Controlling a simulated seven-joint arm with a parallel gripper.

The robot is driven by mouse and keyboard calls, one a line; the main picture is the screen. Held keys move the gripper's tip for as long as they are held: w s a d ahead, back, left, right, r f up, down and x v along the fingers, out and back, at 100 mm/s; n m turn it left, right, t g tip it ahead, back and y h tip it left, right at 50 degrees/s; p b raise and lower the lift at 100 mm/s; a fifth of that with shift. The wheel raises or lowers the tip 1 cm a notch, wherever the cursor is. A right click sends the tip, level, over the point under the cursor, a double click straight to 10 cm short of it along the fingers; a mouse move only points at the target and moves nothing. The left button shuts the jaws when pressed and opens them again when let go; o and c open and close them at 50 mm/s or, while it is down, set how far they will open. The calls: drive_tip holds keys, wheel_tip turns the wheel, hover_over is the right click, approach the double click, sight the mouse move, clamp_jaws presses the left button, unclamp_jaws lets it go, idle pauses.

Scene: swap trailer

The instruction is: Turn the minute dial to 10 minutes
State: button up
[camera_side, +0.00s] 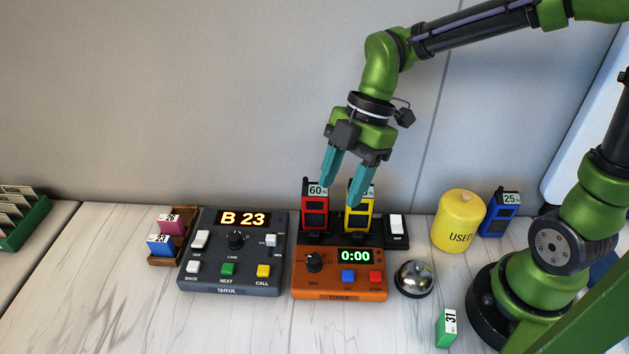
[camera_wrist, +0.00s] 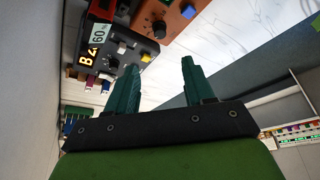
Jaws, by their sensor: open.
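The orange timer box (camera_side: 340,287) stands on the counter, its green display reading 0:00. Its black minute dial (camera_side: 314,262) is at the box's left, beside the display; a blue and a red button sit at its lower right. My gripper (camera_side: 339,200) is open and empty, in front of or above the red and yellow packs behind the timer. It is apart from the dial. In the wrist view the teal fingers (camera_wrist: 155,80) are spread with nothing between them. The orange box (camera_wrist: 178,15) and its dial (camera_wrist: 188,11) show at the top edge.
A dark console (camera_side: 233,275) reading B 23 stands left of the timer. The red pack (camera_side: 315,208) and yellow pack (camera_side: 357,222) stand in a black charger (camera_side: 396,231) behind it. A bell (camera_side: 414,279), yellow USED canister (camera_side: 459,222) and green tag (camera_side: 446,328) are at right.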

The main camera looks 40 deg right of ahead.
sight(315, 258)
drive_tip(key=x, duration=1.4)
drive_tip(key=shift+a+f, duration=0.15)
drive_tip(key=shift+f, duration=0.05)
clamp_jaws()
